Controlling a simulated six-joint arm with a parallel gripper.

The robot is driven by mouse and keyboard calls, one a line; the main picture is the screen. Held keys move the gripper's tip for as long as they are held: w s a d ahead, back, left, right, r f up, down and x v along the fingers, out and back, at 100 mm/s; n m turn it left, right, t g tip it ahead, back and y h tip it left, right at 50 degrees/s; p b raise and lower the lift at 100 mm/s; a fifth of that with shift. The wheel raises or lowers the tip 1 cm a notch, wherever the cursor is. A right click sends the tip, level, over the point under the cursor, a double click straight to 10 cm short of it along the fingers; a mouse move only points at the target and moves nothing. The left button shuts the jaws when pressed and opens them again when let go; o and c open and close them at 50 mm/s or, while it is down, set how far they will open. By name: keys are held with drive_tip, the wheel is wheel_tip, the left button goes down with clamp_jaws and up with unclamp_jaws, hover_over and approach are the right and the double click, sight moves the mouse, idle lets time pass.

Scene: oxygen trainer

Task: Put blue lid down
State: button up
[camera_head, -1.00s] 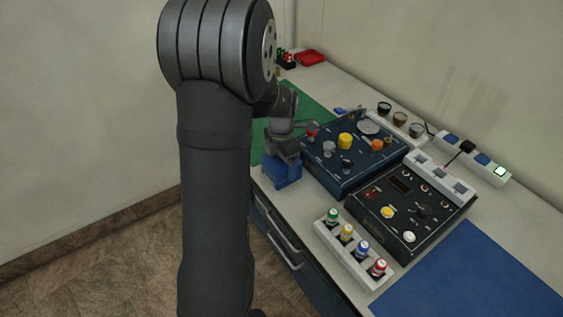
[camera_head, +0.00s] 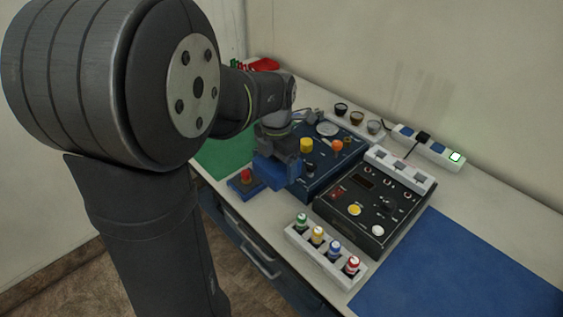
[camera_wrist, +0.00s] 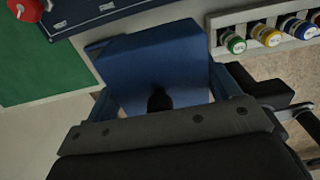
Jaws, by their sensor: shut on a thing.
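The blue lid (camera_head: 277,171) is a box-like cover held beneath my gripper (camera_head: 278,150), in front of the dark blue panel's left end. In the wrist view the lid (camera_wrist: 150,60) shows a broad blue face and a short black knob (camera_wrist: 158,100). My gripper (camera_wrist: 162,108) is shut on the lid; the exact finger contact is partly hidden. A red button (camera_head: 246,176) on a low blue base (camera_head: 243,187) stands uncovered on the bench, left of the lid. I cannot tell whether the lid touches the panel or bench.
The dark blue panel (camera_head: 318,180) with knobs lies right of the lid. A black control box (camera_head: 335,212) and a white rack (camera_head: 296,237) with several coloured-top cells stand nearer. A green mat (camera_head: 223,155) lies to the left; a blue mat (camera_head: 460,270) lies at right.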

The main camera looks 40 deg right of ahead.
wheel_tip(320, 180, down, 3)
drive_tip(key=s+a, duration=0.1)
drive_tip(key=a, duration=0.2)
hover_over(274, 210)
wheel_tip(274, 210, down, 4)
drive_tip(key=shift+f, duration=0.15)
drive_tip(key=shift+w+f, duration=0.1)
drive_tip(key=shift+f, duration=2.25)
drive_tip(key=o, duration=0.9)
drive_tip(key=shift+f, duration=0.15)
wheel_tip(274, 210, up, 12)
drive_tip(key=shift+r, duration=0.2)
